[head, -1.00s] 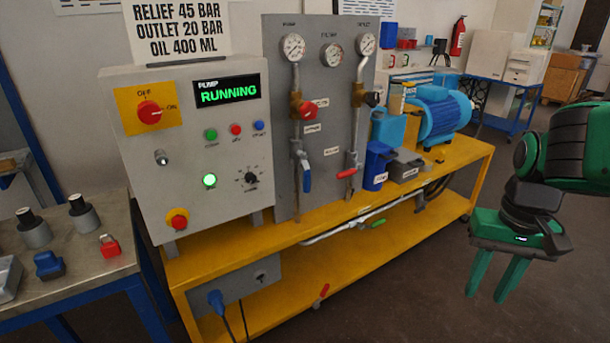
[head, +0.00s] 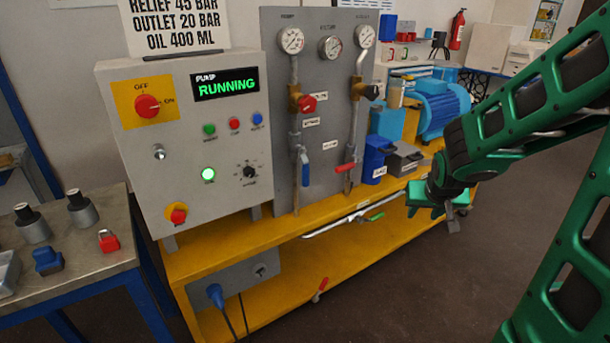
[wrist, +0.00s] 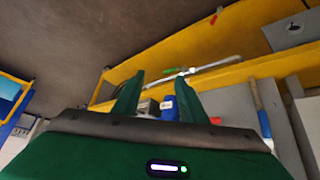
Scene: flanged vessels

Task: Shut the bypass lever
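Several levers show on the pump bench, and their small labels are too blurred to tell which is the bypass lever. A blue lever (head: 305,170) hangs down on the left panel pipe. A red lever (head: 345,168) lies roughly sideways on the right pipe. A green lever (head: 373,217) is on the low pipe along the bench front and shows in the wrist view (wrist: 169,71). Another red lever (head: 321,289) is near the lower shelf. My gripper (wrist: 158,84) is open and empty, fingers apart, pointing toward the bench. In the head view it is right of the green lever, apart from it.
The yellow bench (head: 235,237) carries a control box (head: 120,85) reading "RUNNING", a grey gauge panel (head: 325,95) and a blue motor (head: 442,108). A side table (head: 75,240) with loose parts stands at left. The floor in front is clear.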

